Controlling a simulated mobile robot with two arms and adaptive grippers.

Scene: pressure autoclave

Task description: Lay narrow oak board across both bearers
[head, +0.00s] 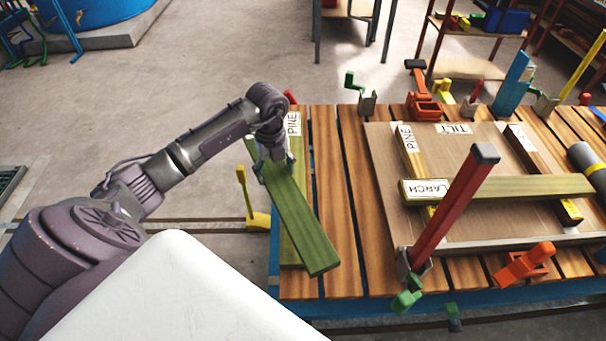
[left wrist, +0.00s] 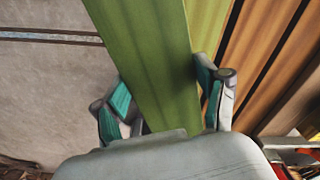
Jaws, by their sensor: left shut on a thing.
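My left gripper (head: 272,165) is shut on a long green board (head: 303,232) near its far end. In the left wrist view, the fingers (left wrist: 165,92) sit on either side of this board (left wrist: 160,45). No label shows on it, so I cannot read its wood. It slants over a board labelled PINE (head: 293,124) at the table's left edge; whether they touch is unclear. To the right, a left bearer (head: 411,150) marked PINE and a dark right bearer (head: 524,146) stand on a brown panel. A board labelled LARCH (head: 490,188) lies across both. My right gripper is not in view.
The slatted wooden table (head: 330,150) has bare slats between the held board and the brown panel (head: 465,150). A tall red post (head: 455,205) rises at the panel's front. An orange clamp (head: 525,262) and a red-orange clamp (head: 423,100) stand at the edges.

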